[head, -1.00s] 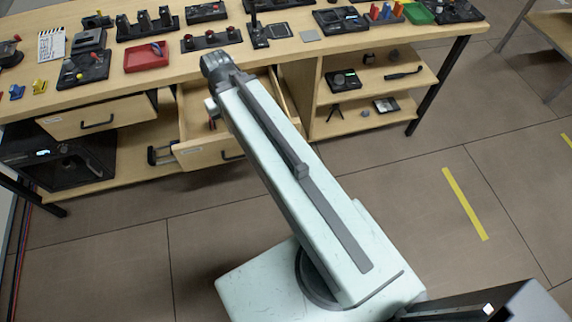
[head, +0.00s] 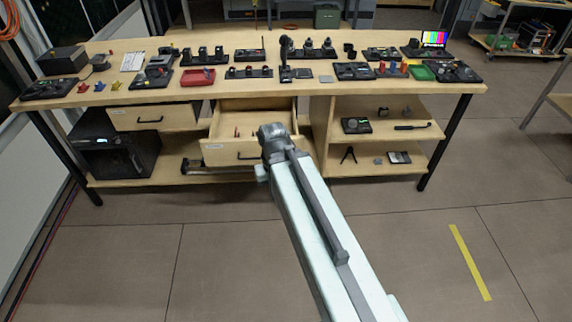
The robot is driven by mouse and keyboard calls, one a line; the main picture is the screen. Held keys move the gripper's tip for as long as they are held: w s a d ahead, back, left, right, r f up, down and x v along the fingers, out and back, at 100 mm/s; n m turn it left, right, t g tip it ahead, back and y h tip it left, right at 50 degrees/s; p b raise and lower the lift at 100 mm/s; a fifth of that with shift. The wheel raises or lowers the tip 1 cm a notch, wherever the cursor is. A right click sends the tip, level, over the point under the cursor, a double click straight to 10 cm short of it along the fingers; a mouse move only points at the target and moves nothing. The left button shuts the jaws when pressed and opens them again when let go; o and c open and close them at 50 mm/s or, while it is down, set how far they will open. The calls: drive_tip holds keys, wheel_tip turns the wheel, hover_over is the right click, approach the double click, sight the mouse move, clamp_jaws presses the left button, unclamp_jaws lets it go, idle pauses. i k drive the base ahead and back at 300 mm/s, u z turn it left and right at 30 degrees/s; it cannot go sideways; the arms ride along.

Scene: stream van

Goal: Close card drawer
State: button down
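Two wooden drawers hang under the workbench. The left drawer (head: 150,117) has a dark handle and juts out a little. The right drawer (head: 222,157) is pulled well out, and its open inside shows a few small dark and red items. Both carry small white labels too small to read, so I cannot tell which is the card drawer. The end of my arm (head: 272,137) shows in front of the right drawer's right side and covers that corner. My gripper's fingers are hidden behind my arm. I cannot tell whether anything touches the drawer.
The benchtop (head: 300,92) holds many small devices, a red tray (head: 198,78) and a green tray (head: 420,73). A black box-like machine (head: 115,143) stands below at left. Shelves (head: 385,132) with small gear are at right. The floor in front is clear.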

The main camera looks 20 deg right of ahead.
sight(222, 148)
drive_tip(key=u, duration=1.5)
drive_tip(key=i, duration=1.65)
drive_tip(key=z, duration=1.25)
